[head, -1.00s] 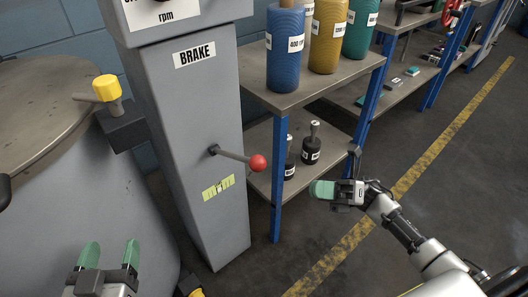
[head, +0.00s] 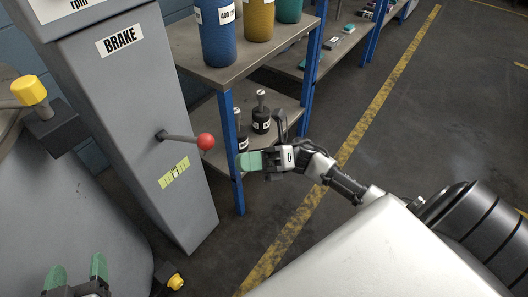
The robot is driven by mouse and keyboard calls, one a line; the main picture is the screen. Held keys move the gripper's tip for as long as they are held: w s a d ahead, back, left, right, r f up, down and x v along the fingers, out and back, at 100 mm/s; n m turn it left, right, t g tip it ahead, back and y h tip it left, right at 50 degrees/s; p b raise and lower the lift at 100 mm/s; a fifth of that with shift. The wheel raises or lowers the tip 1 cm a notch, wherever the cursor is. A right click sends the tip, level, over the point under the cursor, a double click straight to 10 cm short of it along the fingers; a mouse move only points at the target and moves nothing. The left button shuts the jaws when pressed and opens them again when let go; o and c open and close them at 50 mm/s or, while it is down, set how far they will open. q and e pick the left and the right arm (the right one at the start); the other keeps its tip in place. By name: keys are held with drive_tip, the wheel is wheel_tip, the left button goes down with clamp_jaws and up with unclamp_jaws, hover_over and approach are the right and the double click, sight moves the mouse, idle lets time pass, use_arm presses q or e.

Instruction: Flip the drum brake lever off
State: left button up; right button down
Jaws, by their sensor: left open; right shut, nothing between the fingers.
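The brake lever (head: 180,138) is a dark rod with a red ball knob (head: 206,141). It sticks out to the right from the grey column (head: 130,100) under the BRAKE label (head: 120,40). My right gripper (head: 240,162) has green fingertips and is shut and empty. It is to the right of and slightly below the red knob, apart from it in the picture. My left gripper (head: 76,275) is open at the lower left, with green fingertips pointing up, well away from the lever.
A drum (head: 60,200) with a yellow knob (head: 29,91) is at the left. Open floor with a yellow line (head: 350,150) lies right.

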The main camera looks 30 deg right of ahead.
drive_tip(key=shift+w+a+r, duration=0.35)
drive_tip(key=shift+a+r, duration=0.2)
drive_tip(key=shift+r, duration=0.1)
drive_tip(key=shift+w+a+r, duration=0.4)
drive_tip(key=shift+a+r, duration=0.15)
drive_tip(key=shift+r, duration=0.05)
drive_tip(key=shift+w+a+r, duration=0.35)
drive_tip(key=shift+a+r, duration=0.2)
drive_tip(key=shift+r, duration=0.1)
